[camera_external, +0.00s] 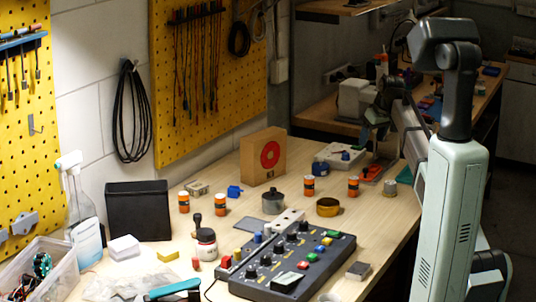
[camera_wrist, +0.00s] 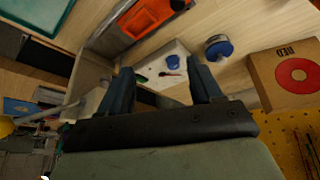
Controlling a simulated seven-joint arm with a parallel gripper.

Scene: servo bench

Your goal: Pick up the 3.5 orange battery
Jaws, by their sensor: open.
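Several orange cylinders with dark bands stand upright on the bench in the external view: two at the left (camera_external: 183,201) (camera_external: 220,204), one right of the cardboard box (camera_external: 308,185), and one farther right (camera_external: 353,186). Their markings are too small to read, so I cannot tell which is the 3.5 battery. My gripper (camera_external: 371,134) is above the back right of the bench, apart from the cylinders. In the wrist view my gripper (camera_wrist: 163,82) has its two dark fingers spread, with nothing held between them.
A cardboard box with a red disc (camera_external: 264,157) stands at the back. A dark control panel (camera_external: 290,262) fills the front. A grey round part (camera_external: 272,203) and a yellow-black round part (camera_external: 328,207) lie among the cylinders. A white flat box (camera_external: 338,156) lies near my gripper.

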